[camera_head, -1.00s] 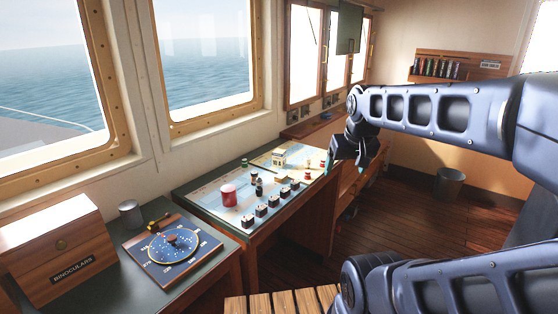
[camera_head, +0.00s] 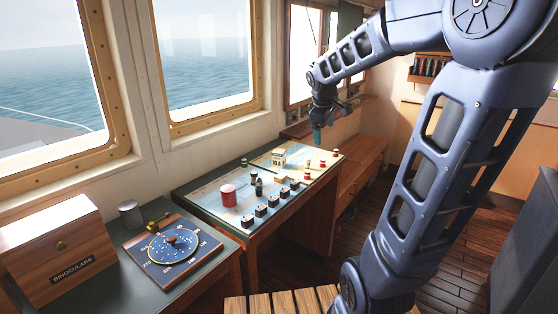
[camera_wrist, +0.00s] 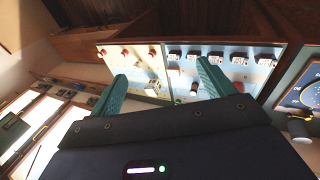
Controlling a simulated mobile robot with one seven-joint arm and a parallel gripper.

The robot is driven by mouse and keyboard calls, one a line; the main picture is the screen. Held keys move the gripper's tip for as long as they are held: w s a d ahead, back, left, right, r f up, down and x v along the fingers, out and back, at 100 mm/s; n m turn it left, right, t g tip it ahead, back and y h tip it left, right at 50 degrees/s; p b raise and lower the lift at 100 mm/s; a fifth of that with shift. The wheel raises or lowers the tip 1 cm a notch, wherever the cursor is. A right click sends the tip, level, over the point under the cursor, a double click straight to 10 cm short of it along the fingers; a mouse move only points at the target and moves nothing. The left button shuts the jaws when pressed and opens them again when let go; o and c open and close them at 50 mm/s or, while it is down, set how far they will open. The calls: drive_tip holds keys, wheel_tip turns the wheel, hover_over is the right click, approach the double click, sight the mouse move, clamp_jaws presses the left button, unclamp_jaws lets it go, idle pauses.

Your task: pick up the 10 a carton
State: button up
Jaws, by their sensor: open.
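The row also shows in the wrist view (camera_wrist: 215,56). A pale box with yellowish sides (camera_head: 279,157) stands farther back and shows in the wrist view (camera_wrist: 152,88). The lettering is too small to read, so I cannot tell which is the 10 A carton. My gripper (camera_head: 318,132) is raised above the far right of the table, pointing down. In the wrist view its teal fingers (camera_wrist: 162,70) are apart, with nothing between them.
A red can (camera_head: 229,195), small dark bottles (camera_head: 259,187) and red-and-white pieces (camera_head: 308,167) share the chart table (camera_head: 207,196). A compass-like dial board (camera_head: 172,245), a grey cup (camera_head: 130,213) and a binoculars box (camera_head: 55,250) stand at the left. Windows line the wall behind.

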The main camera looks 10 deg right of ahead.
drive_tip(key=w+a+f+n, duration=0.2)
drive_tip(key=w+n, duration=0.3)
drive_tip(key=w, duration=0.6)
drive_tip(key=n+t+h, duration=0.1)
drive_tip(key=n, duration=1.3)
hover_over(280, 156)
drive_tip(key=a, duration=0.3)
drive_tip(key=f, duration=2)
drive_tip(key=shift+s+d+f, duration=0.15)
drive_tip(key=shift+d, duration=0.05)
drive_tip(key=x, duration=1)
drive_tip(key=shift+d, duration=0.2)
drive_tip(key=shift+c, duration=0.2)
drive_tip(key=shift+r, duration=0.2)
drive_tip(key=c, duration=1.3)
drive_tip(key=shift+o, duration=0.2)
